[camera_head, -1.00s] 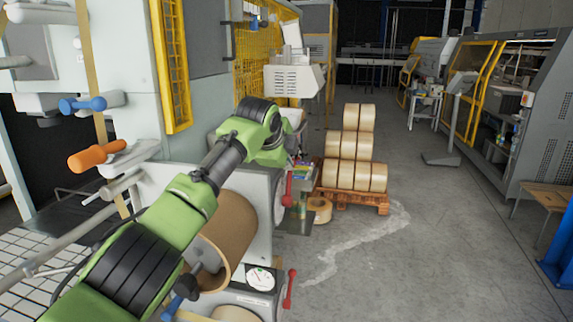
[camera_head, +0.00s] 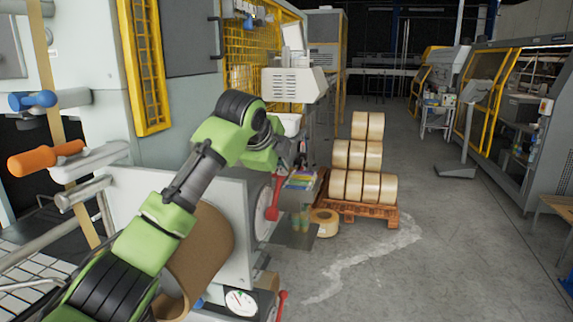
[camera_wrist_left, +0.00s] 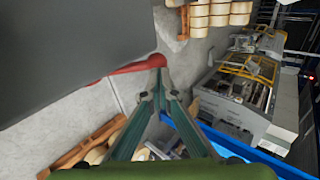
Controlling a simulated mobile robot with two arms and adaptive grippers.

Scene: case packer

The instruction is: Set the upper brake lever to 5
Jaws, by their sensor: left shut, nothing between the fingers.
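The upper brake lever (camera_head: 273,203) is red and sits on the side of the grey-white machine, by a round dial plate (camera_head: 262,212) seen almost edge-on. Its setting cannot be read. My left arm reaches across from the left, and its wrist is above and behind the lever; the fingers are barely distinguishable in the head view. In the left wrist view my left gripper (camera_wrist_left: 157,66) is shut and empty, its fingertips at the end of a red lever (camera_wrist_left: 132,71). Whether they touch cannot be told. My right gripper is not in view.
A lower red lever (camera_head: 281,304) and a white dial (camera_head: 240,302) sit below. A large brown roll (camera_head: 208,245) is under my arm. An orange handle (camera_head: 45,158) and a blue knob (camera_head: 32,100) project at left. Tape rolls stand on a pallet (camera_head: 365,211); the floor to the right is clear.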

